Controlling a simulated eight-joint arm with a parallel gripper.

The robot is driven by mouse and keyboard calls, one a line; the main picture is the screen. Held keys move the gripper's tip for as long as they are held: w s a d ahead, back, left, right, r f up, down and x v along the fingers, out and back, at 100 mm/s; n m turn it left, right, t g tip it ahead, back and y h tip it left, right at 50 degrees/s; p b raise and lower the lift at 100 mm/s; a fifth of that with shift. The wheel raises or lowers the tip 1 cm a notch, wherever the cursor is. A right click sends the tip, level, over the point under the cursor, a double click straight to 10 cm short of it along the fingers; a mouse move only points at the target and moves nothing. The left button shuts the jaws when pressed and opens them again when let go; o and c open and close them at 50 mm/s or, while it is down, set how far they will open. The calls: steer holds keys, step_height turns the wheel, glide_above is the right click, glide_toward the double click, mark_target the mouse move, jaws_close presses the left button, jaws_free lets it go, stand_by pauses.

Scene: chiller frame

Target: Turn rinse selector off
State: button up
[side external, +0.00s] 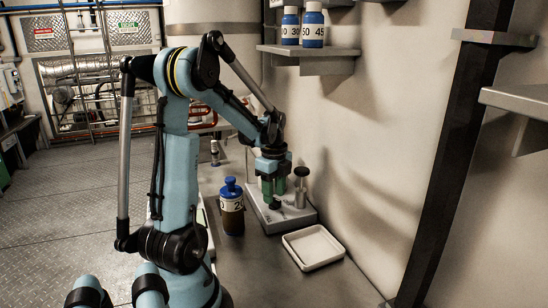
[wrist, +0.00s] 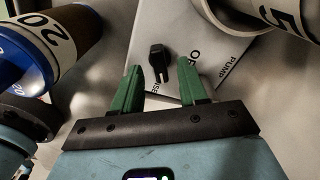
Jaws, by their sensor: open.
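The rinse selector (wrist: 158,62) is a small black knob on a light grey panel (wrist: 195,40). In the wrist view it stands ahead of my gripper and between the lines of the fingers, with part of the word "OFF" and "PUMP" printed near it. In the side view the knob (side external: 275,205) shows small and dark on the grey unit (side external: 306,217), just below my gripper (side external: 274,198). My gripper also shows in the wrist view (wrist: 162,90), with its two green fingers apart and nothing between them. I cannot tell exactly which mark the knob points to.
A brown bottle with a blue cap (side external: 232,208) stands close left of the unit. A white tray (side external: 312,248) lies in front. A shelf (side external: 310,52) with blue-capped bottles is on the wall.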

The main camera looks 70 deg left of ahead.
steer(key=shift+f, duration=0.75)
jaws_close()
steer(key=n, duration=1.1)
steer(key=shift+n, duration=0.4)
stand_by(0.4)
